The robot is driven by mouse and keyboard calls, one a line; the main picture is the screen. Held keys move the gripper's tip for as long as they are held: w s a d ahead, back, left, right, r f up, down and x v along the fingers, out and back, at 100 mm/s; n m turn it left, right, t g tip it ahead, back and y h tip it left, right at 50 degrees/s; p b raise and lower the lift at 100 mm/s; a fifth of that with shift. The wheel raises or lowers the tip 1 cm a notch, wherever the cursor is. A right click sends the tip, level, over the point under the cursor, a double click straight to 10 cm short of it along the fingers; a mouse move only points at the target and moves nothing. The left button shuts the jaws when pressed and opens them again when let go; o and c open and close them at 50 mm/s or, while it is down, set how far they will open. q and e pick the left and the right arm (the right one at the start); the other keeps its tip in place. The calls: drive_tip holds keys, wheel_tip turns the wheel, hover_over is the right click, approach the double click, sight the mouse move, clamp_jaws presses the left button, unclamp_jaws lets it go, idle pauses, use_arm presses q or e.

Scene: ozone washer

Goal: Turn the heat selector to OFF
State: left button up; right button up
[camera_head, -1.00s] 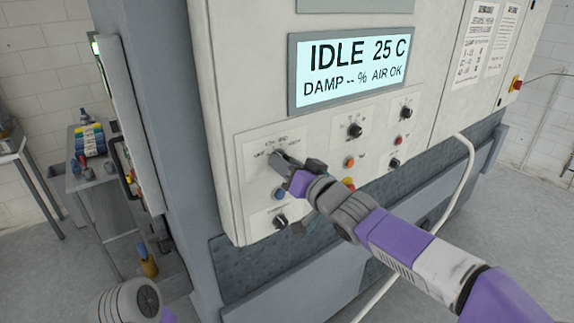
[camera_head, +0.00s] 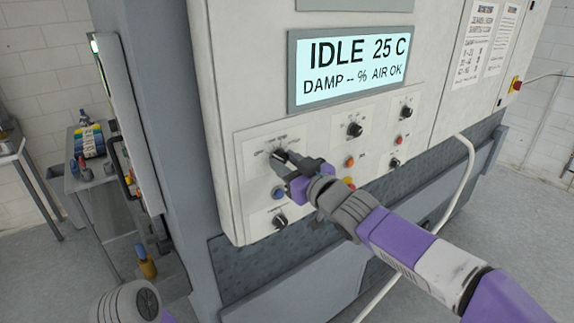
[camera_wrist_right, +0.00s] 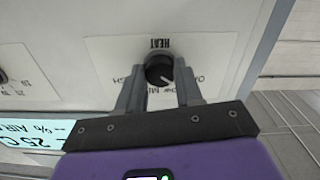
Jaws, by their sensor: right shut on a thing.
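The heat selector is a black round knob (camera_wrist_right: 160,69) on a white plate marked HEAT, seen upside down in the right wrist view. Its white mark points to the lower right in that view, on the side of the low and off lettering; I cannot tell the exact position. In the head view the knob (camera_head: 278,155) is at the upper left of the control panel, partly hidden by my gripper. My right gripper (camera_wrist_right: 158,92) has its fingers on either side of the knob and is shut on it; it also shows in the head view (camera_head: 284,160). My left gripper is not in view.
The display (camera_head: 352,68) above reads IDLE 25 C. A blue button (camera_head: 278,193) and another black knob (camera_head: 280,221) sit below the selector. More knobs and buttons lie to the right. A white hose (camera_head: 467,185) hangs right of the panel. A side table (camera_head: 75,180) stands left.

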drive_tip(key=shift+n, duration=0.6)
drive_tip(key=o, duration=1)
drive_tip(key=shift+o, duration=0.2)
drive_tip(key=v, duration=0.7)
drive_tip(key=shift+s+d+p, duration=0.2)
drive_tip(key=shift+p, duration=0.25)
